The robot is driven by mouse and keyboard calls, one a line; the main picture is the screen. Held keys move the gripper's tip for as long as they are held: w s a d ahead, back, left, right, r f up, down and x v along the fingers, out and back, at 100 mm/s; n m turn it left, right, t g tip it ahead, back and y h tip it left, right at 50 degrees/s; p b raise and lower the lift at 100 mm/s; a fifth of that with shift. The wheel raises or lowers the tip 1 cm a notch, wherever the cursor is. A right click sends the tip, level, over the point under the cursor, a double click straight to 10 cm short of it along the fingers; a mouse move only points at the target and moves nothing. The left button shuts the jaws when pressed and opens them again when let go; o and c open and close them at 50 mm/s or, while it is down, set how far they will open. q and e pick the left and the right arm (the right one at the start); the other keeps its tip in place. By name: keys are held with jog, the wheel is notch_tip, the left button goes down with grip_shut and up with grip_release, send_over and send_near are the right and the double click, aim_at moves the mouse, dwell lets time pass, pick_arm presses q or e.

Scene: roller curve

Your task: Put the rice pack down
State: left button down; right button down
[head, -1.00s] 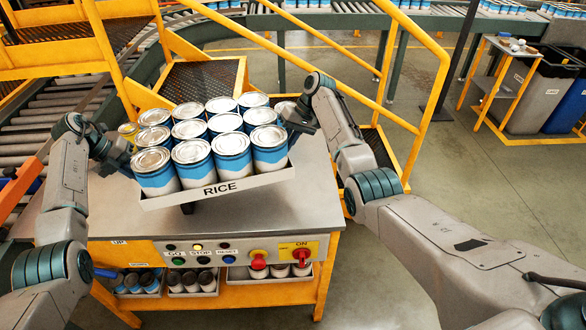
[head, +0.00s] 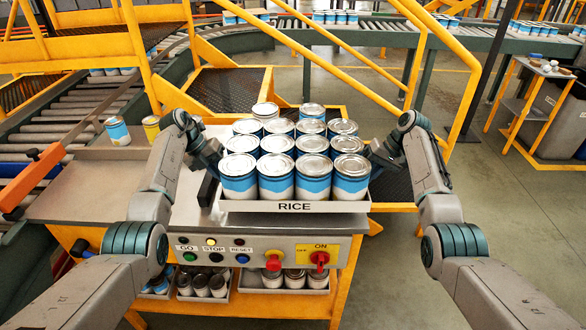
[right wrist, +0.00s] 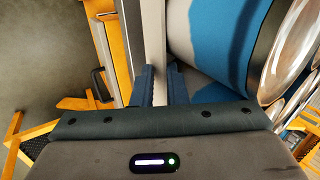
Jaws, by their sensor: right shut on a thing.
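The rice pack is a white tray labelled RICE (head: 295,206) holding rows of blue-and-white cans. It looks level over the right part of the grey worktop (head: 150,208); I cannot tell whether its base touches. My right gripper (head: 374,160) is at its right side. In the right wrist view the gripper (right wrist: 158,88) is shut on the tray's thin wall (right wrist: 153,40), with blue cans beside it. My left gripper (head: 212,160) is at the tray's left side; its fingertips are hidden or too small to read.
A blue-and-white can (head: 117,130) and a yellow can (head: 151,128) stand at the worktop's back left. The control panel (head: 255,253) with a red switch is on the front. Yellow rails (head: 440,60) and steps are behind, rollers (head: 60,125) at left. Bare worktop lies left of the tray.

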pick_arm(q)
jog(key=shift+w+a+r+p, duration=0.15)
jog(key=shift+r+p, duration=0.15)
jog(key=shift+r, duration=0.35)
pick_arm(e)
jog(key=shift+v, duration=0.8)
pick_arm(q)
jog(key=shift+f, duration=0.3)
pick_arm(e)
jog(key=shift+s+f, duration=0.15)
jog(key=shift+f, duration=0.15)
